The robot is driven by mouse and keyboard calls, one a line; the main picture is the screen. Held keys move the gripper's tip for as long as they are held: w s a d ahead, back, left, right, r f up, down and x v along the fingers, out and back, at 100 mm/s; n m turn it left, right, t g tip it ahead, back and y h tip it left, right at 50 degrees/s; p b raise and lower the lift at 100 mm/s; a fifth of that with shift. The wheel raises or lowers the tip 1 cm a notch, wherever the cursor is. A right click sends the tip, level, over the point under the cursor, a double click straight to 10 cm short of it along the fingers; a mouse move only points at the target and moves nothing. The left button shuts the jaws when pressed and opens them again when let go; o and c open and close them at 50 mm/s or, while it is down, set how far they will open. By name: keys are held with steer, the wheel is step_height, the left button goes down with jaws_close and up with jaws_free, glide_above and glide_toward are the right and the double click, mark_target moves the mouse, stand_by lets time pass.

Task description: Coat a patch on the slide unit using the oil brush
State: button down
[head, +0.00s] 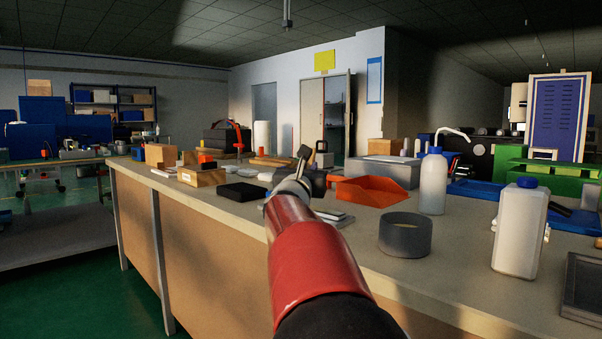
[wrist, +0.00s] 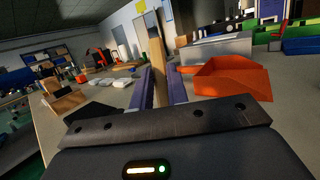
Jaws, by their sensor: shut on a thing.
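My gripper (wrist: 160,76) is shut on a light wooden handle (wrist: 158,48) that stands up between its two fingers in the wrist view. I take the handle to be the oil brush; its bristles cannot be made out. In the head view my red arm reaches over the bench, and my gripper (head: 303,166) shows small and dark at its far end, partly hidden by the arm. I cannot tell for sure which thing is the slide unit.
On the bench top (head: 372,262) an orange tray (head: 370,190) lies just right of my gripper. Further right stand a dark ring (head: 405,236), a clear bottle (head: 433,182) and a white jug (head: 520,232). A black block (head: 242,193) and wooden box (head: 203,177) lie left.

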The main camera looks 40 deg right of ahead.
steer(key=shift+s+d+f, duration=0.1)
steer(key=shift+s+d, duration=0.15)
steer(key=shift+s, duration=0.95)
steer(key=shift+s+d, duration=0.2)
steer(key=shift+s, duration=0.95)
steer(key=shift+s+d, duration=0.15)
steer(key=shift+s, duration=0.85)
steer(key=shift+s+d, duration=0.15)
steer(key=shift+s, duration=0.8)
steer(key=shift+r, duration=0.2)
steer(key=shift+r+p, duration=2.05)
steer(key=shift+r, duration=0.9)
step_height(320, 180, up, 3)
steer(key=shift+p, duration=1.05)
steer(key=shift+w+r, duration=0.1)
